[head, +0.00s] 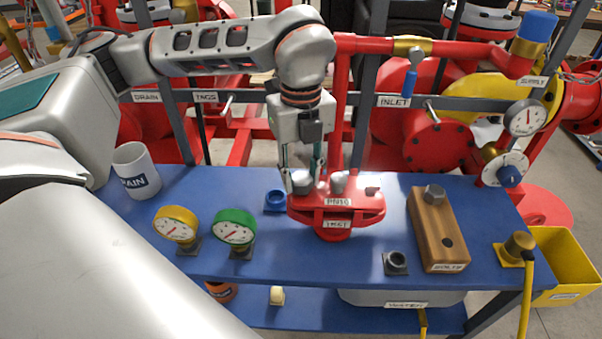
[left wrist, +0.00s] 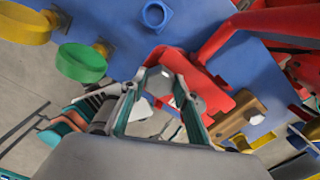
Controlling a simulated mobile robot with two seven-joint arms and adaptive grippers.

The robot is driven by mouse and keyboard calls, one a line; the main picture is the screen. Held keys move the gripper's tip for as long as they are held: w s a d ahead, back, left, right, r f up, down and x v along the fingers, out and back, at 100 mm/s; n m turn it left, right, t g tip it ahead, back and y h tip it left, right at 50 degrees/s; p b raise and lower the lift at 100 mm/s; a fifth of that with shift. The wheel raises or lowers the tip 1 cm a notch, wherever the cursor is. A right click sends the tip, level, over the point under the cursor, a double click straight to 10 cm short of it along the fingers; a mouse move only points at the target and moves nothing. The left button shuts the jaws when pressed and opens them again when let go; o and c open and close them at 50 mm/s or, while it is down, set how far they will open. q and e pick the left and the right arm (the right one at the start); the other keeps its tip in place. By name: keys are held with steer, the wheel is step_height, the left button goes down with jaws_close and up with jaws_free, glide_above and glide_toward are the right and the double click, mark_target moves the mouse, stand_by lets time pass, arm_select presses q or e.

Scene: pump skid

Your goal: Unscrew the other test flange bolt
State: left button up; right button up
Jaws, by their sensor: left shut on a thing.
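The red test flange (head: 360,207), labelled PN16 and TEST, stands on the blue bench. My left gripper (head: 303,182) points down at the flange's left side and is shut on a grey hex bolt (left wrist: 160,80). The bolt's head shows between the fingers in the left wrist view. I cannot tell how far its thread is in the flange. Another grey piece (head: 338,182) stands on the flange just right of the fingers. A wooden block (head: 424,226) labelled BOLTS holds one grey bolt (head: 434,193) in its far hole; its near hole is empty. My right gripper is out of view.
Yellow (head: 175,226) and green (head: 235,229) gauges stand front left, a white mug (head: 136,171) behind them. A blue ring fitting (head: 276,201) sits left of the flange and a dark socket (head: 396,263) front right. Red piping (head: 375,45) runs behind.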

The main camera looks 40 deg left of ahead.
arm_select(q)
steer(key=shift+f+n+b, duration=0.15)
steer(key=shift+n+b, duration=0.5)
steer(key=shift+n, duration=0.45)
steer(key=n+b, duration=0.1)
steer(key=n, duration=0.2)
steer(key=shift+n, duration=0.4)
steer(key=n+b, duration=0.1)
steer(key=n, duration=0.8)
steer(key=shift+b, duration=0.3)
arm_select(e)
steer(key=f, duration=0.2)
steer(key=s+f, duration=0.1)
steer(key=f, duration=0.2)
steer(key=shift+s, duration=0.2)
arm_select(q)
steer(key=o, duration=1.2)
steer(key=shift+r, duration=0.2)
